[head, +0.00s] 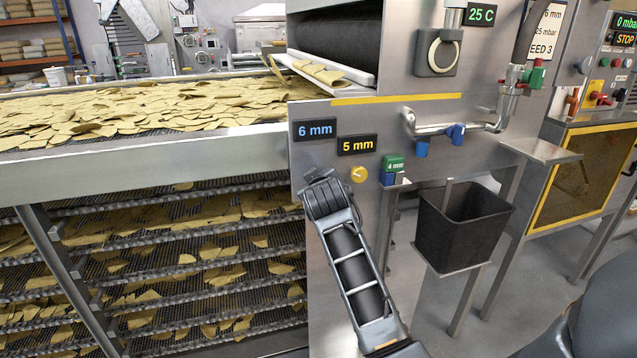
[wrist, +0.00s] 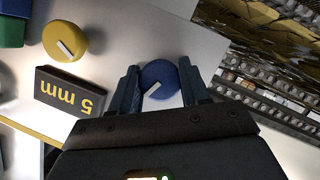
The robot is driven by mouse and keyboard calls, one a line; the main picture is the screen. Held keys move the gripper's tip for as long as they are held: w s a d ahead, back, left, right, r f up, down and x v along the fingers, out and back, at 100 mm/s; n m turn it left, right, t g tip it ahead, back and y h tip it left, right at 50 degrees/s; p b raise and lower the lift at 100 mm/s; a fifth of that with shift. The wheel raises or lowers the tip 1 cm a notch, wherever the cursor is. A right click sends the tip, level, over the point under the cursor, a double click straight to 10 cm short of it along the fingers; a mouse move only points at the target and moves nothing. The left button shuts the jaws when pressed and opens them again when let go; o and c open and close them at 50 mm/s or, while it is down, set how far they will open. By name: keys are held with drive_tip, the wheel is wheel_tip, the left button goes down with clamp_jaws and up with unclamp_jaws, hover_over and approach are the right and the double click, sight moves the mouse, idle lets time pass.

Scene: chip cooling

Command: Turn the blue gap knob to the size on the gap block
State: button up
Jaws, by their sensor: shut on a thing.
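In the head view my gripper (head: 322,184) covers the knob, below a display (head: 314,130) reading 6 mm in blue. A green block (head: 394,162) marked 4 mm sits on the panel to the right, with a blue block (head: 388,179) just below it. I can read no size on the blue block.
A yellow knob (head: 358,174) is close to the right of my gripper, below a display (head: 357,145) reading 5 mm in yellow. A black bin (head: 462,228) hangs further right. A chip conveyor (head: 150,160) and stacked mesh belts are at the left.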

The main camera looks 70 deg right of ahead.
drive_tip(key=n+t+h+b, duration=0.1)
drive_tip(key=n+h+b, duration=0.1)
drive_tip(key=n, duration=0.5)
drive_tip(key=n+t+h+b, duration=0.1)
drive_tip(key=n+h+b, duration=0.1)
drive_tip(key=n, duration=0.4)
drive_tip(key=n+h+b, duration=0.2)
drive_tip(key=n+b, duration=0.1)
drive_tip(key=n, duration=0.4)
drive_tip(key=shift+s+d+f+n+t+h, duration=0.1)
drive_tip(key=shift+s+f+n+t+h, duration=0.05)
drive_tip(key=shift+f+n+t+h, duration=0.2)
drive_tip(key=n+t, duration=0.1)
drive_tip(key=n, duration=0.1)
drive_tip(key=n+t+b, duration=0.1)
drive_tip(key=n, duration=0.2)
drive_tip(key=shift+r+n+t, duration=0.1)
drive_tip(key=shift+n+t, duration=0.25)
drive_tip(key=shift+r+n+t+y+b, duration=0.1)
drive_tip(key=shift+n+t+y+b, duration=0.6)
drive_tip(key=shift+n, duration=1.2)
drive_tip(key=shift+r+t, duration=0.1)
drive_tip(key=shift+t, duration=0.3)
drive_tip(key=o, duration=1.1)
drive_tip(key=shift+c, duration=0.2)
drive_tip(key=shift+y, duration=0.25)
